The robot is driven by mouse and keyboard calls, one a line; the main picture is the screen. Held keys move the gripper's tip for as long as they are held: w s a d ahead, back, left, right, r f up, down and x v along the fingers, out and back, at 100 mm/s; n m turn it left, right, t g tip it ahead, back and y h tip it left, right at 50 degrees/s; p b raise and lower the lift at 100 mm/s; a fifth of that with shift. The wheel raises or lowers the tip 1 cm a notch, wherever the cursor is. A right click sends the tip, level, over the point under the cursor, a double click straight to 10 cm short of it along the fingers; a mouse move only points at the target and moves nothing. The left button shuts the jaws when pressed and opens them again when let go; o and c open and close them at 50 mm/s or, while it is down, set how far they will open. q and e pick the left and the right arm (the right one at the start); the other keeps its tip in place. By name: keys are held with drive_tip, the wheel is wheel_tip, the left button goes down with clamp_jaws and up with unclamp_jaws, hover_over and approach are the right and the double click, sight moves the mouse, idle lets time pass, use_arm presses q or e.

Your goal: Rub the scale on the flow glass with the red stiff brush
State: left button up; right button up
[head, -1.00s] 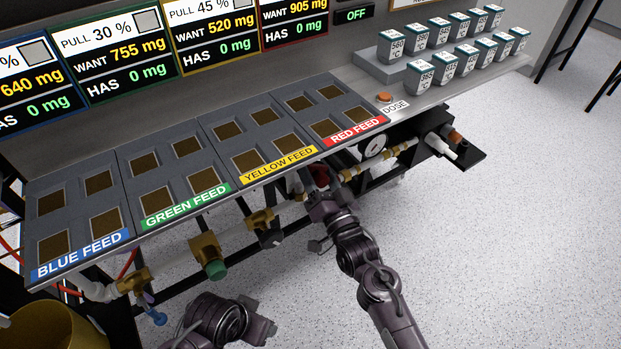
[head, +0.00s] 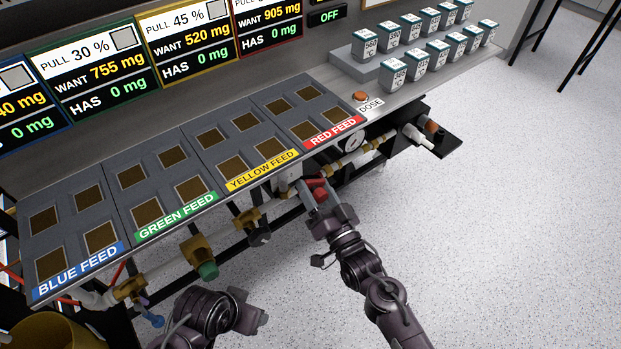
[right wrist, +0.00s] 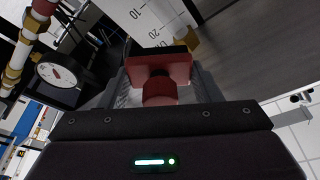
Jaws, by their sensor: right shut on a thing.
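My right gripper (head: 315,193) is below the front edge of the feed counter, under the yellow and red feed labels. It is shut on the red brush (head: 319,187), whose red block (right wrist: 163,70) shows between the fingers in the right wrist view. The flow glass (right wrist: 145,18), a white tube with a dark number scale, stands just beyond the brush there. I cannot tell whether the bristles touch it. In the head view the glass is mostly hidden under the counter.
A pipe with brass fittings (head: 250,218) and a green-capped valve (head: 207,269) runs below the counter. A round gauge (right wrist: 57,75) is left of the brush in the wrist view. A yellow bin (head: 50,330) stands at lower left. The floor (head: 480,250) at right is clear.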

sight(324, 198)
drive_tip(key=shift+s, duration=0.1)
drive_tip(key=shift+s+d+r+p, duration=0.15)
drive_tip(key=shift+s+d+p, duration=0.45)
drive_tip(key=shift+s+p, duration=0.15)
drive_tip(key=shift+s+d, duration=0.2)
drive_tip(key=shift+s, duration=0.05)
drive_tip(key=shift+s+d+p, duration=0.1)
drive_tip(key=shift+s+p, duration=0.1)
drive_tip(key=shift+p, duration=0.1)
